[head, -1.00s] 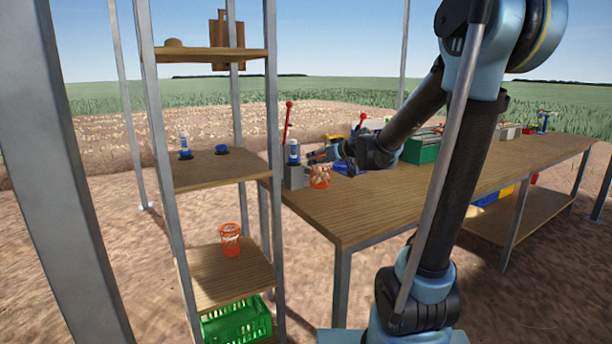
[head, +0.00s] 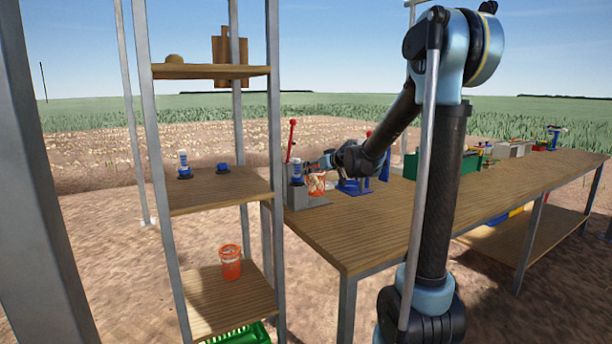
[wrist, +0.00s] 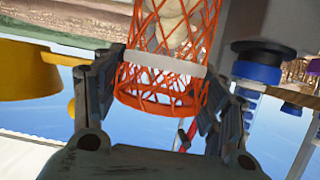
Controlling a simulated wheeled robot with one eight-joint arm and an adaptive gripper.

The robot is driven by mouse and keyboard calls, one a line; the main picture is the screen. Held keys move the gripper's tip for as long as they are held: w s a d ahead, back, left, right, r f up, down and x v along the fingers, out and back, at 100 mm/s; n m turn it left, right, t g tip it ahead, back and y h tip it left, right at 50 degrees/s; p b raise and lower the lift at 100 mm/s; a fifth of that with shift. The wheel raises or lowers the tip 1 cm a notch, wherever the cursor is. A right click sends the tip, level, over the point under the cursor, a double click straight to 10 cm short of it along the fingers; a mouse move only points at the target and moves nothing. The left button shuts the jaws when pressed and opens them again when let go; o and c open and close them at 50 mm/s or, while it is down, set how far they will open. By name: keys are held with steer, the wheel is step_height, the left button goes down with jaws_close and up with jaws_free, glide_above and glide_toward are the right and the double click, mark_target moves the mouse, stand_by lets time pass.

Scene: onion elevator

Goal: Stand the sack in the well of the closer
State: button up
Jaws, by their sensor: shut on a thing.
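An orange net sack (head: 317,186) with pale onions inside hangs from my gripper (head: 327,165) over the near left part of the workbench. The wrist view shows the sack (wrist: 172,28) with my gripper (wrist: 165,75) shut around it at a pale band; the open net collar sticks out past the band. What looks like the closer is a grey block (head: 303,200) with a red-knobbed lever (head: 291,138), at the bench's left end. The sack is just right of its upright part and overlaps its base in the view. I cannot tell whether they touch; the well is hidden.
A blue device (head: 356,187) stands just right of the sack. A shelf rack (head: 222,187) at left holds blue-capped items and another orange net (head: 230,263). A green box (head: 465,163) stands further along the bench (head: 400,230). The bench front is clear.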

steer(key=x, duration=0.8)
steer(key=shift+w+a+f, duration=0.2)
steer(key=shift+w+f, duration=0.05)
steer(key=shift+w, duration=0.05)
steer(key=o, duration=1.1)
steer(key=shift+c, duration=0.2)
steer(key=v, duration=1.2)
